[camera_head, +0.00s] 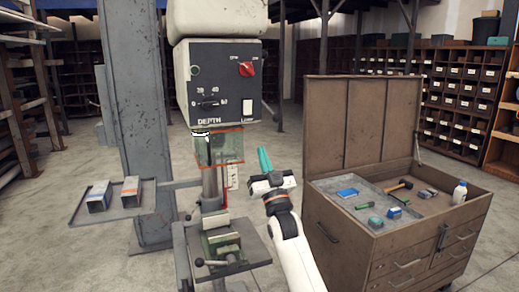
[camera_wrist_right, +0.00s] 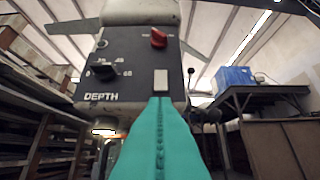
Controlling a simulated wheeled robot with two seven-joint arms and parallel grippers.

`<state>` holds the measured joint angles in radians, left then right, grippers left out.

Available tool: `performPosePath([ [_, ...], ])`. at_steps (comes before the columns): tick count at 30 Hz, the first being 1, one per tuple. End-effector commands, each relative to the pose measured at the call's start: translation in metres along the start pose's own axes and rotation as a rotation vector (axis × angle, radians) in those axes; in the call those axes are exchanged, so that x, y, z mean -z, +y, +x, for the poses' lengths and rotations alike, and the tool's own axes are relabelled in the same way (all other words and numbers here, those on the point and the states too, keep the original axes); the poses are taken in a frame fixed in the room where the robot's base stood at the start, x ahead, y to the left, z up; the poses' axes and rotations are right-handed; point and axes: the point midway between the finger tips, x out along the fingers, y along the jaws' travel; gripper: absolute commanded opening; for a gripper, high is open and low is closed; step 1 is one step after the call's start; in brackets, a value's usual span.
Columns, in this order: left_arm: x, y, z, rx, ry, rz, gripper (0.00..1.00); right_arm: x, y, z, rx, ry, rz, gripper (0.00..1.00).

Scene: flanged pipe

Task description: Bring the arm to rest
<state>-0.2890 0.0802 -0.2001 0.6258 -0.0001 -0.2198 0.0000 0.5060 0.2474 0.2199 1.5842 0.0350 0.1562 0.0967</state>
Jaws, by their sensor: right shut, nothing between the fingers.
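My right gripper (camera_head: 264,160) is raised between the drill press and the tool cabinet in the head view. Its teal fingers point up and lie together, shut with nothing held. In the right wrist view the teal fingers (camera_wrist_right: 160,140) fill the lower middle, in front of the press's control panel. The right arm (camera_head: 294,250) comes up from the bottom of the head view. My left gripper is not in view.
The drill press head (camera_head: 220,85) has a red knob (camera_head: 246,69) and stands left of the gripper. Its vise (camera_head: 222,246) is below. A side tray (camera_head: 104,212) holds two boxes. The open tool cabinet (camera_head: 345,235) stands close right of my arm.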

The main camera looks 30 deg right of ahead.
Motion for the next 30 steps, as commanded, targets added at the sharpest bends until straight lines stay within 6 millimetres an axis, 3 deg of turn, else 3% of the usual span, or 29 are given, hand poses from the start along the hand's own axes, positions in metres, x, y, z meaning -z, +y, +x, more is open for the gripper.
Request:
performPosePath([
  [7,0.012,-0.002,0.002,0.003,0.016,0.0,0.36,0.001,0.0,-0.009,0.0,0.0,0.001,0.0],
  [22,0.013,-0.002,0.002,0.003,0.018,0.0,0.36,0.006,0.001,-0.01,-0.002,0.011,0.0,0.0],
  [26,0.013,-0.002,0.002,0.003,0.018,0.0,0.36,0.044,0.009,-0.028,-0.015,0.1,-0.001,0.0],
  [30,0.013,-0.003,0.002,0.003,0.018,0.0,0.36,0.123,0.025,-0.078,-0.047,0.296,-0.009,0.0],
])
